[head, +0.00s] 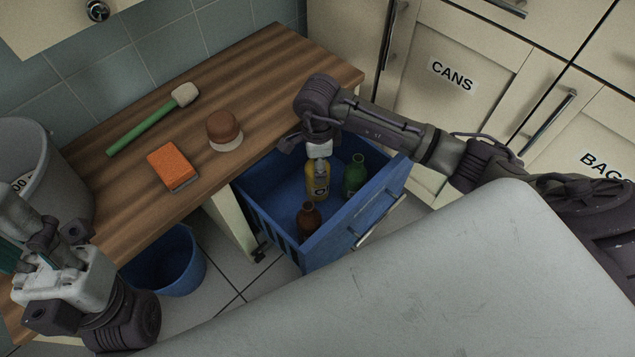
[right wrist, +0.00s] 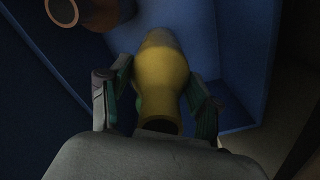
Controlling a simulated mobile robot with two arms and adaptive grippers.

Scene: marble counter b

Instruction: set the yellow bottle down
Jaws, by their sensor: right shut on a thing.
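The yellow bottle (head: 318,183) is upright inside the blue drawer bin (head: 332,237). My right gripper (head: 318,163) reaches down into the bin and is shut on the bottle's upper part. In the right wrist view the yellow bottle (right wrist: 162,85) lies between the two fingers (right wrist: 160,100). I cannot tell whether its base touches the bin floor. My left gripper (head: 55,240) is at the left, away from the bin; whether its fingers are open or shut is unclear.
A green bottle (head: 354,176) stands right of the yellow one and a brown bottle (head: 308,219) stands nearer the front. A blue bucket (head: 185,265) stands below.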

